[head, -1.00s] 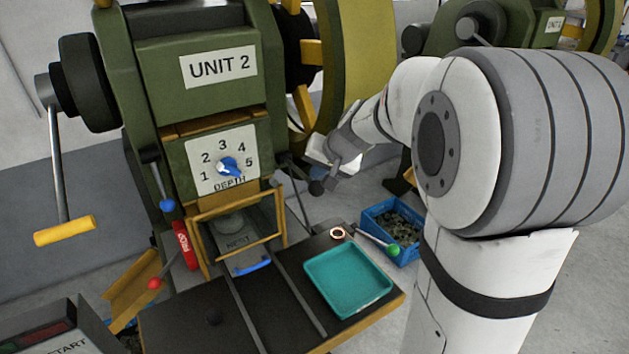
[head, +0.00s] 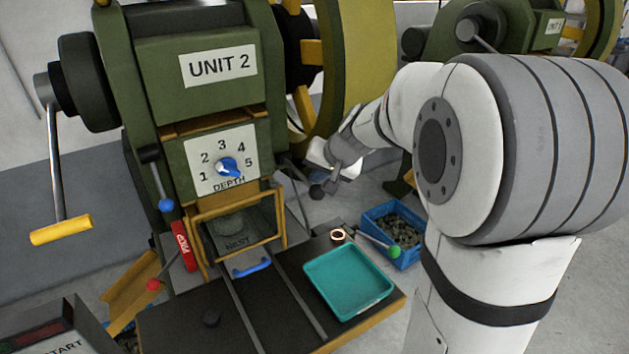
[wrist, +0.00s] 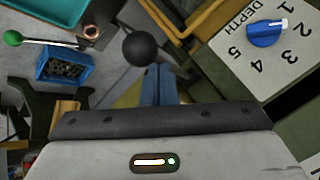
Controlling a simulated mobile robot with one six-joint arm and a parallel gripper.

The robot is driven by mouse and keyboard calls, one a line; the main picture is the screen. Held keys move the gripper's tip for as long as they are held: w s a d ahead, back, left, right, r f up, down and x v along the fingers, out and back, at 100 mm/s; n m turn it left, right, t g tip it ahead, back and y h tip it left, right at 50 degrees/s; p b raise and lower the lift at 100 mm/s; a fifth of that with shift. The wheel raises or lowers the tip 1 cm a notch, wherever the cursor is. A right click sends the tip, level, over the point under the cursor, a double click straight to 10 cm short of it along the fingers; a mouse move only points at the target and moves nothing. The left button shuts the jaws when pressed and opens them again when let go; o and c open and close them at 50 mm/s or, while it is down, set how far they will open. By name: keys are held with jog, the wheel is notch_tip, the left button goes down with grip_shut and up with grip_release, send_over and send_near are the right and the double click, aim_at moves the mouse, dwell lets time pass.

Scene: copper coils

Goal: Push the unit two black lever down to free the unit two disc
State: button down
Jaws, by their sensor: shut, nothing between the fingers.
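The black lever with a round black ball end (head: 317,191) sticks out from the right side of Unit 2 (head: 218,68). In the wrist view the black ball (wrist: 143,49) is just beyond my fingertips, slightly to their left. My gripper (wrist: 160,70) has its blue-grey fingers shut together and empty. In the head view my gripper (head: 328,180) is right beside the ball; I cannot tell whether they touch. A copper ring-shaped disc (head: 338,235) sits at the table's back right edge, and also shows in the wrist view (wrist: 91,31).
A teal tray (head: 350,305) lies on the dark table. A green-knobbed lever (head: 393,251) reaches over a blue crate (head: 370,235) of dark pieces. The depth dial (head: 227,167) and a yellow-framed guard (head: 282,228) are left of my gripper.

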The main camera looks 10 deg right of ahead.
jog(key=shift+s+f+b, duration=0.2)
jog(key=shift+f+b, duration=1.2)
dwell(1.1)
jog(key=shift+r, duration=0.15)
dwell(0.4)
jog(key=shift+w+a+r+p, duration=0.1)
jog(key=shift+w+r+p, duration=0.1)
jog(key=shift+r+p, duration=0.9)
jog(key=shift+w+r+p, duration=0.2)
jog(key=shift+r+p, duration=0.6)
jog(key=shift+r, duration=0.6)
jog(key=r+p, duration=0.2)
jog(key=r, duration=0.1)
jog(key=r+p, duration=0.1)
jog(key=r, duration=0.1)
jog(key=shift+w+a, duration=0.1)
jog(key=shift+w, duration=0.25)
jog(key=s+f+n+g+h, duration=0.1)
jog(key=s+f+n, duration=0.1)
jog(key=s, duration=1.2)
jog(key=s+f+n+g+h, duration=0.2)
jog(key=s, duration=1.2)
jog(key=shift+a+f, duration=0.25)
jog(key=shift+f, duration=0.1)
